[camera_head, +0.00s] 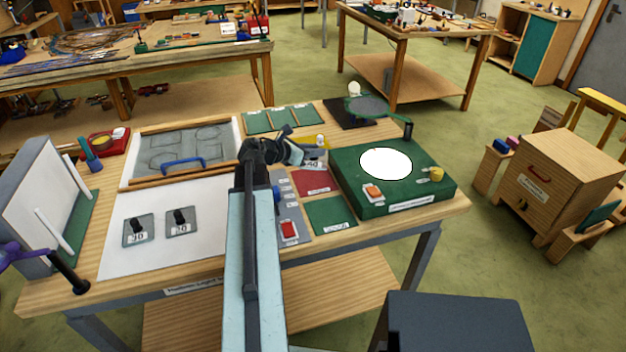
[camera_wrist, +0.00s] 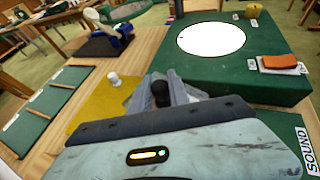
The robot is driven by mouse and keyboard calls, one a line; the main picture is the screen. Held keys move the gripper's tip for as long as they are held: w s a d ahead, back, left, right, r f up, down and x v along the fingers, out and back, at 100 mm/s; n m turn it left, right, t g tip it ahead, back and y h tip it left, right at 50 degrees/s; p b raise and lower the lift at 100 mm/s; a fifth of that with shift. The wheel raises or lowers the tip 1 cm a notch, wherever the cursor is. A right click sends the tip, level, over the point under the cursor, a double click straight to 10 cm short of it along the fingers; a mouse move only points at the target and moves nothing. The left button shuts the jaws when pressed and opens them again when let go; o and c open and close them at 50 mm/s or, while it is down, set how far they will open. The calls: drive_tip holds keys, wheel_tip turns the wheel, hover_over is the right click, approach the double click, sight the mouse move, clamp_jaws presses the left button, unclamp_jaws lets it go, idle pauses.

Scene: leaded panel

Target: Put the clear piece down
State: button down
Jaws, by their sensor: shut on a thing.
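My gripper (camera_head: 297,153) is over the middle of the near workbench, left of the green box with the lit white disc (camera_head: 385,163). It is shut on a black knob (camera_wrist: 160,94), seen between the fingers (camera_wrist: 168,90) in the wrist view. A greyish clear piece (camera_head: 313,163) with a number label shows at the gripper in the head view; the fingers hide much of it. I cannot tell whether it touches the bench. Two grey see-through pieces with black knobs, one on the left (camera_head: 138,229) and one on the right (camera_head: 181,221), lie on the white sheet (camera_head: 120,262).
A yellow piece (camera_wrist: 92,103) with a white knob lies just beyond my gripper. Green mats (camera_wrist: 62,88) line the back edge. Red (camera_head: 313,181) and green (camera_head: 331,215) squares lie nearby. A framed panel (camera_head: 190,150) with a blue handle is on the left.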

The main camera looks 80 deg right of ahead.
sight(314, 179)
wheel_tip(314, 179, down, 8)
drive_tip(key=b, duration=0.6)
drive_tip(key=shift+f+b, duration=0.15)
drive_tip(key=shift+b, duration=0.15)
drive_tip(key=shift+r, duration=0.2)
drive_tip(key=shift+f, duration=0.1)
drive_tip(key=c, duration=1.2)
unclamp_jaws()
drive_tip(key=shift+c, duration=0.2)
drive_tip(key=p+v, duration=0.5)
drive_tip(key=v, duration=0.6)
drive_tip(key=shift+w+a+r, duration=0.1)
drive_tip(key=shift+a+r, duration=0.1)
drive_tip(key=shift+r, duration=0.05)
drive_tip(key=shift+w+a, duration=0.15)
drive_tip(key=shift+w, duration=0.05)
